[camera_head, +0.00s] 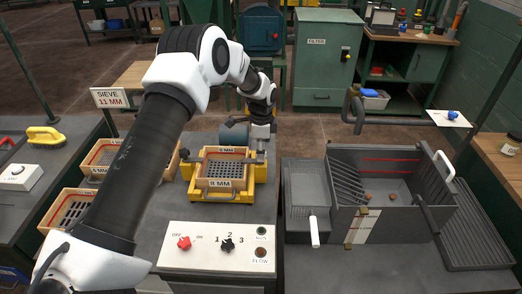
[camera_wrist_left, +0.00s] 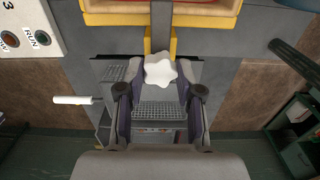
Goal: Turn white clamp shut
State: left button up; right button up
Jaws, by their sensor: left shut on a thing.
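The white clamp (camera_wrist_left: 160,70) shows in the left wrist view as a white lobed knob at the end of a grey bar beside the yellow frame. My left gripper (camera_wrist_left: 160,77) has its two fingers on either side of this knob and is shut on it. In the head view my left arm reaches across from the lower left, and the left gripper (camera_head: 262,128) is at the right side of the yellow sieve frame (camera_head: 247,193). The gripper hides the knob there. A wooden 8 MM sieve (camera_head: 221,170) sits in the frame. My right gripper is not in view.
A control panel (camera_head: 218,246) with a red knob, a black knob and lights lies in front of the frame. A grey open bin (camera_head: 390,215) stands to the right. More wooden sieves (camera_head: 68,209) lie at left, partly behind my arm. A dark pipe (camera_head: 400,120) crosses at right.

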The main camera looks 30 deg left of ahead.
pick_arm(q)
jog(key=shift+s+f, duration=0.2)
jog(key=shift+f, duration=0.05)
jog(key=o, duration=0.9)
jog(key=shift+c, duration=0.2)
jog(key=o, duration=0.3)
jog(key=shift+w, duration=0.15)
jog(key=shift+r, duration=0.1)
notch_tip(320, 180, up, 12)
jog(key=shift+w, duration=0.1)
